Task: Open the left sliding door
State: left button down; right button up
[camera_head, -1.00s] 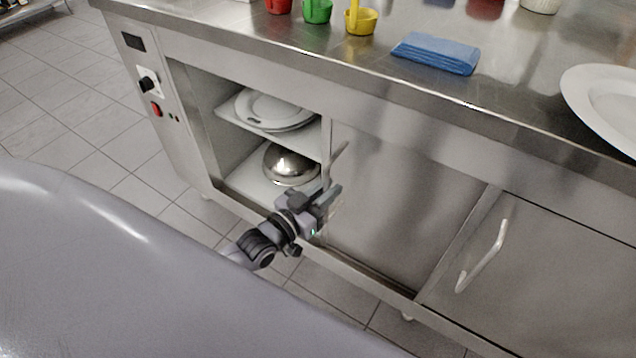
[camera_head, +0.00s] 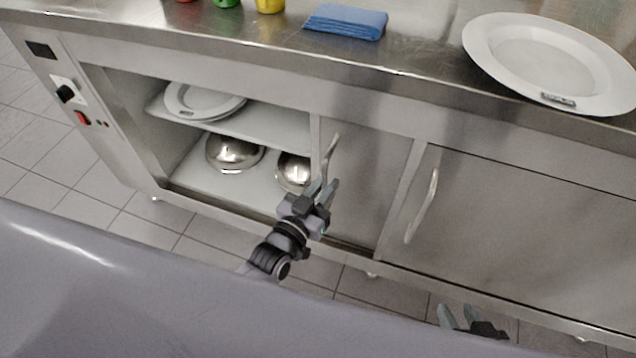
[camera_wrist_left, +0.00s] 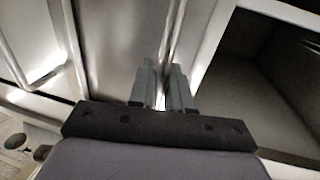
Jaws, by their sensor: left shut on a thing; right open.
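The left sliding door (camera_head: 362,172) is a steel panel in the cabinet front, slid toward the right, with a wide opening to its left. Its bar handle (camera_head: 329,158) stands near the door's left edge. My left gripper (camera_head: 322,194) is at the lower part of this handle and shut on it. In the left wrist view, the fingers (camera_wrist_left: 164,90) close around the thin bar, with the dark opening at the right. My right gripper (camera_head: 458,316) is open and empty, low at the bottom edge, in front of the right cabinet door.
Inside the opening, white plates (camera_head: 203,101) lie on the upper shelf and metal domes (camera_head: 234,152) stand below. The right door (camera_head: 520,215) has its own handle (camera_head: 423,207). On the counter are a blue cloth (camera_head: 346,22) and a large white plate (camera_head: 548,62).

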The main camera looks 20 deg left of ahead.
pick_arm(q)
jog(key=c, duration=1.3)
grip_release()
jog(key=shift+o, duration=0.2)
jog(key=p+v, duration=0.1)
jog(key=v, duration=0.6)
jog(key=shift+s, duration=0.15)
